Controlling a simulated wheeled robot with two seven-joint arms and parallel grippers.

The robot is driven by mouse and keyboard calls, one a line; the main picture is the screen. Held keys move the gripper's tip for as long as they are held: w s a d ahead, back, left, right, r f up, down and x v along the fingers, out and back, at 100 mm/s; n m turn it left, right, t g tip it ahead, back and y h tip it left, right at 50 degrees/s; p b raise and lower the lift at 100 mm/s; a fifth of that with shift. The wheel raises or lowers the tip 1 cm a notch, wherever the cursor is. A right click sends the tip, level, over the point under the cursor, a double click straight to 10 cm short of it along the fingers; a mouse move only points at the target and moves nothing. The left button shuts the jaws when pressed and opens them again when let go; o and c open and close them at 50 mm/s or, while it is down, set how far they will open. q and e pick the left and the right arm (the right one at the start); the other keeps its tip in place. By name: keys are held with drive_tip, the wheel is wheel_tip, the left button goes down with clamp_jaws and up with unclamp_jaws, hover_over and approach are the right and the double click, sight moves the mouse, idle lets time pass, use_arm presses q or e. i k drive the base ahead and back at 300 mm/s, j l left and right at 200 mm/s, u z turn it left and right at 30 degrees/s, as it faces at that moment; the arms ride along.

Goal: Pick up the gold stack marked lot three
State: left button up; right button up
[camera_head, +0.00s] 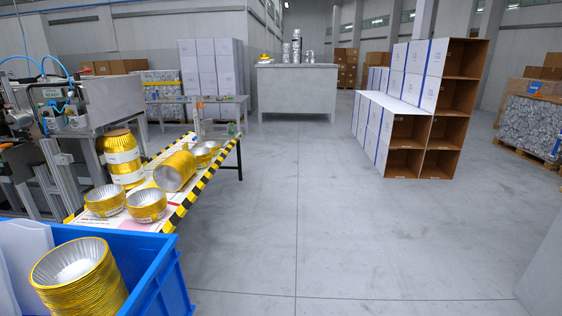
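Several gold foil cup stacks stand on the table with a yellow-black striped edge (196,192) at left. A tall gold stack (121,158) with white bands stands upright by the machine. A gold stack (174,172) lies tilted near the table's middle. Two short gold stacks with pale labels, one at left (104,200) and one at right (146,205), sit near the front. Another low gold stack (205,152) sits toward the far end. A large gold stack (82,283) leans in the blue crate (172,283). I cannot read any lot marking. Neither gripper shows.
A press machine (105,100) with blue hoses stands behind the table at left. White sheets (22,250) stand in the crate. A shelf of white and brown boxes (450,110) is at right. A grey counter (297,95) stands at the back. The middle floor is clear.

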sight(204, 156)
drive_tip(key=i+l, duration=0.1)
drive_tip(key=i, duration=0.55)
drive_tip(key=i+u, duration=0.1)
drive_tip(key=i, duration=0.6)
drive_tip(key=i+l, duration=0.2)
drive_tip(key=i, duration=0.45)
drive_tip(key=i+l+u, duration=0.15)
drive_tip(key=i, duration=0.5)
